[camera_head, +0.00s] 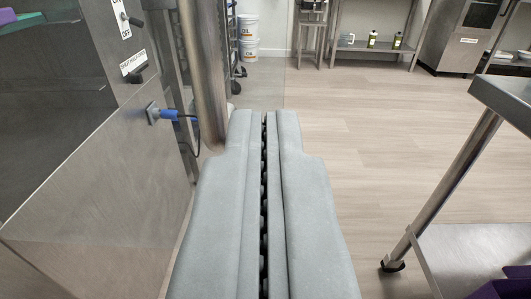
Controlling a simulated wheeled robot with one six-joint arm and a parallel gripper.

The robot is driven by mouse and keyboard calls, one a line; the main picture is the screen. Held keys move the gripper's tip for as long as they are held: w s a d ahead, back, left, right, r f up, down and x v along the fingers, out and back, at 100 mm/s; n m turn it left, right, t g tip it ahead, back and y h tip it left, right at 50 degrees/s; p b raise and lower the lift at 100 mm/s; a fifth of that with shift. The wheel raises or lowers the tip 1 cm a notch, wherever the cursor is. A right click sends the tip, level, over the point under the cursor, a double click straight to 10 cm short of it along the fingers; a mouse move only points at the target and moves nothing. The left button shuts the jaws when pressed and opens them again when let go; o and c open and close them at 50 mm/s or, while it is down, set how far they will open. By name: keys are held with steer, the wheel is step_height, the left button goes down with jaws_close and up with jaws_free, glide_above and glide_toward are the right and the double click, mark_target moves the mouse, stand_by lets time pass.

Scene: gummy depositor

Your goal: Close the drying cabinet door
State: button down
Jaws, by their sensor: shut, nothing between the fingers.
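My gripper (264,114) shows as two long grey fingers pointing away from me, side by side with only a narrow dark gap between them. It is shut and empty. A steel cabinet (461,38) with a dark window and a small label stands at the far upper right, cut by the frame edge. I cannot read its label or tell whether it is the drying cabinet. No door that is clearly the drying cabinet's shows. My gripper is far from that cabinet, above the floor.
A steel machine (120,215) with switches stands close on the left, beside a steel post (206,75). A blue connector (168,114) with a cable sticks out of it. White buckets (248,27) stand behind. A steel table (503,95) is near right. The wooden floor (370,125) between is clear.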

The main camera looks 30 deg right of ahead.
mark_target(264, 60)
steer(key=x, duration=0.7)
steer(key=shift+w+d+f, duration=0.1)
steer(key=shift+w+d, duration=0.05)
steer(key=shift+w, duration=0.2)
steer(key=shift+w+d, duration=0.1)
